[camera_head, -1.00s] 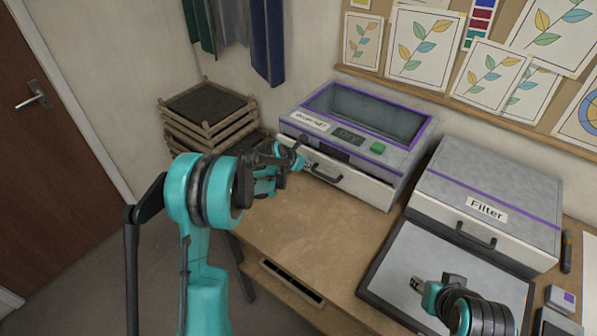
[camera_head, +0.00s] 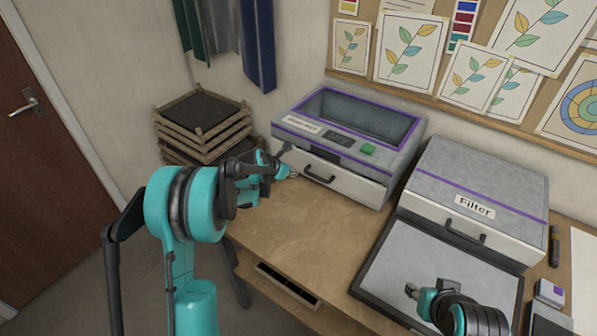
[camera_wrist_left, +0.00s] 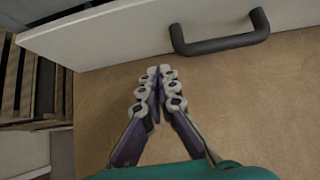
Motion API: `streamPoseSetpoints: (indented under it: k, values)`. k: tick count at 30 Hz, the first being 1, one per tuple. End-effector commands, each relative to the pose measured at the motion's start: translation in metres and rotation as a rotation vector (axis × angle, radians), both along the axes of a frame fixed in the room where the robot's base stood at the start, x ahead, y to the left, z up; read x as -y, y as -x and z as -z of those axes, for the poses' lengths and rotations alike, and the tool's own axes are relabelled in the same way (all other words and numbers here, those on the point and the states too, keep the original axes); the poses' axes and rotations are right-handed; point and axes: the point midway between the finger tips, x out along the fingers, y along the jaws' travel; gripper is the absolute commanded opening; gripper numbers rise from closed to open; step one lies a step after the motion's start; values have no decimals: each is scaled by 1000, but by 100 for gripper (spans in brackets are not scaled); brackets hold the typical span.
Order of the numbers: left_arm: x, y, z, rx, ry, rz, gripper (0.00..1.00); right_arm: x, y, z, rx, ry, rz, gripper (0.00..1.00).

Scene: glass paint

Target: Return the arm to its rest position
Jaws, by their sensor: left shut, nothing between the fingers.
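My left arm comes in from the left, teal and black, and its gripper (camera_head: 292,173) is near the front of the grey and purple machine with a glass lid (camera_head: 352,112). In the left wrist view my left gripper (camera_wrist_left: 157,88) is shut with its fingertips together and nothing between them. It is apart from the machine's drawer handle (camera_wrist_left: 220,43), over the wooden tabletop. My right gripper (camera_head: 411,291) shows at the bottom right above a grey panel; its fingers are too small to judge.
The machine's front drawer (camera_head: 345,181) has a dark handle. A grey box labelled Filter (camera_head: 475,195) stands right of it, above the framed grey panel (camera_head: 440,262). Stacked wooden frames (camera_head: 203,125) stand at the left. The table's middle (camera_head: 310,225) is clear.

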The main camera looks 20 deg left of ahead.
Motion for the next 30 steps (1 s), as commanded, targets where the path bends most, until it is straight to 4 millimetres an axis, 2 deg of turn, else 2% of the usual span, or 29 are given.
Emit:
streamPoseSetpoints:
  k: [1,3,9,15,21,23,26,30]
  values:
    - [-3,10,-16,1,1,-1,0,0,0,-10,0,0,0,38]
    - [-7,22,-29,0,1,-1,0,0,0,-16,0,0,0,38]
    - [-16,49,-56,-1,0,1,0,0,-1,-28,1,0,0,38]
    - [-21,61,-67,-2,-1,1,0,0,0,-32,0,0,0,38]
    - [-20,65,-71,2,-18,19,0,0,0,-32,0,0,0,38]
    - [-16,72,-77,11,-62,59,0,0,0,-32,0,0,0,38]
    - [-4,93,-95,42,-207,200,0,0,0,-32,0,0,0,38]
    - [17,145,-125,105,-522,519,0,0,0,-32,0,0,0,38]
